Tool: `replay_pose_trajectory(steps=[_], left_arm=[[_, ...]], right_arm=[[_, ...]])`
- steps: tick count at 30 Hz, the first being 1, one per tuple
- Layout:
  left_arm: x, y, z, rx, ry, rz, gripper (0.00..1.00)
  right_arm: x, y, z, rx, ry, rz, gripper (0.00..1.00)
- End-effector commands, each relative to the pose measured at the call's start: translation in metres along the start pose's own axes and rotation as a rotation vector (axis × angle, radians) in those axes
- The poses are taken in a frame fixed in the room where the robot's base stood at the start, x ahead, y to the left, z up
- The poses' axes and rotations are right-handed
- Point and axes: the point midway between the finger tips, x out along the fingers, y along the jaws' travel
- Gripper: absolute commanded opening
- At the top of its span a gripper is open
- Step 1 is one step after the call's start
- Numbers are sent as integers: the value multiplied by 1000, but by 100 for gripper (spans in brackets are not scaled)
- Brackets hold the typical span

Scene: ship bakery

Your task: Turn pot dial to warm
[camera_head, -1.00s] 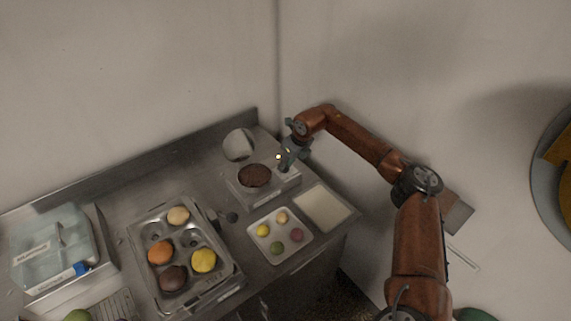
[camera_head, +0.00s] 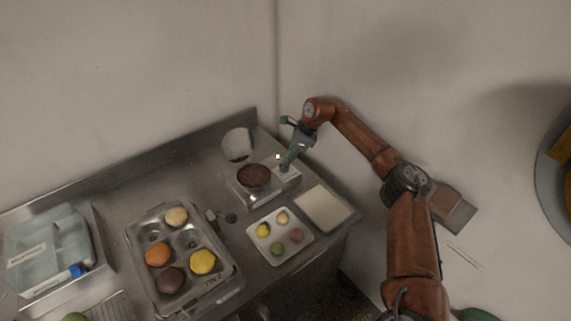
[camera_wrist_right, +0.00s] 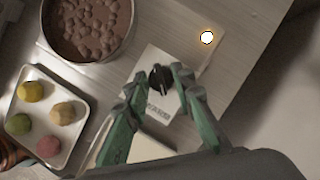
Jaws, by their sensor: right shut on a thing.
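The pot (camera_head: 254,175), filled with brown chunky contents, sits on a metal warmer unit (camera_head: 246,198) at the back right of the counter. It also shows at the top left of the right wrist view (camera_wrist_right: 88,24). The black dial (camera_wrist_right: 160,78) stands on a pale plate with small printed marks that I cannot read. My right gripper (camera_wrist_right: 154,80) is over the plate with its green fingers around the dial, shut on it. In the head view my right gripper (camera_head: 286,166) comes down at the unit's right side and hides the dial. My left gripper is not in view.
A tray of colored balls (camera_head: 280,252) and a cream board (camera_head: 324,222) lie in front of the warmer. A metal muffin pan (camera_head: 222,284) and a clear-lidded box (camera_head: 88,262) stand further left. A small light (camera_wrist_right: 207,37) glows beside the dial plate.

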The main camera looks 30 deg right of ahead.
Motion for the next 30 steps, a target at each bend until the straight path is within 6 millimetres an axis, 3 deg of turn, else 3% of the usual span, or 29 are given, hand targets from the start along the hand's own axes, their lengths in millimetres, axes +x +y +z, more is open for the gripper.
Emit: replay_pose_trajectory(steps=[15,16,23,30], left_arm=[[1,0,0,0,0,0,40],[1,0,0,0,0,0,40],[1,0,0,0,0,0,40],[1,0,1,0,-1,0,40]], right_arm=[[-1,-1,0,-16,1,4,0],[-1,-1,0,-16,1,4,24],[0,-1,0,-16,1,5,40],[0,0,0,-17,1,6,41]])
